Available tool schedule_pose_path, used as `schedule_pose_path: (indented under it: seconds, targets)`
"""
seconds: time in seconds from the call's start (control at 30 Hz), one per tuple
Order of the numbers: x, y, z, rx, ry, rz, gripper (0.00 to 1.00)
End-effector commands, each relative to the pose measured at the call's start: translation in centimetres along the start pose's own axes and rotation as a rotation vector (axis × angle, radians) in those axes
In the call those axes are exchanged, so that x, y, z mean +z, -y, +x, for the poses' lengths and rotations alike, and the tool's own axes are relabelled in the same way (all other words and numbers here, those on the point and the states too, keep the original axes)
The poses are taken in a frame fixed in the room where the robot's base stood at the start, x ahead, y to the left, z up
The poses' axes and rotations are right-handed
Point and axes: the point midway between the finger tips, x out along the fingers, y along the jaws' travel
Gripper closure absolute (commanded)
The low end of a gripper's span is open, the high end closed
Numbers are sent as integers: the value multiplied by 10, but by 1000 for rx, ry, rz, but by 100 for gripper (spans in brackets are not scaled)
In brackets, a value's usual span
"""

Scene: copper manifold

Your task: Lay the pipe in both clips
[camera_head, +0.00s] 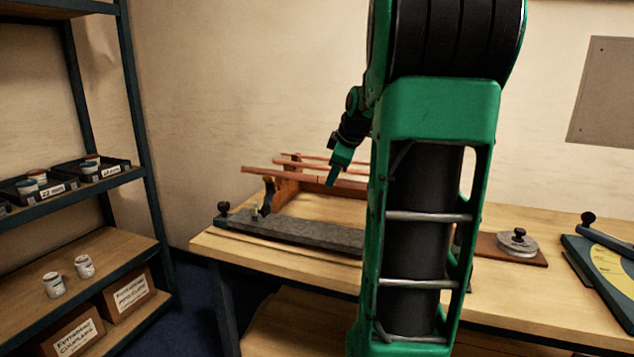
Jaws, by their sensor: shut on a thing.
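A long copper pipe (275,172) runs left to right above the back of the bench, its right part hidden behind my arm. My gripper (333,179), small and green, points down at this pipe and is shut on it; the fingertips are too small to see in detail. A small dark and brass upright piece (268,194) stands under the pipe's left part. I cannot tell whether it is a clip or whether the pipe touches it. No second clip can be made out; my arm hides the bench's middle.
More copper pipes (310,158) lie behind on a reddish wooden rack (285,193). A long grey bar (290,231) with a black knob lies at the bench's front left. A round metal piece (517,242) and a blue tool with a yellow dial (612,262) are right. Shelves (95,197) stand left.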

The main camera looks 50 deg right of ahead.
Motion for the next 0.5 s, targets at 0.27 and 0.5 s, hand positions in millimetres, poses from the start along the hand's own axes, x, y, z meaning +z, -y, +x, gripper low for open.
schedule_pose_path:
  seconds: [0.27, 0.5]
  targets:
    - [9, 13, 22, 1, 0, -2, 100]
    - [17, 21, 38, 1, 2, 1, 100]
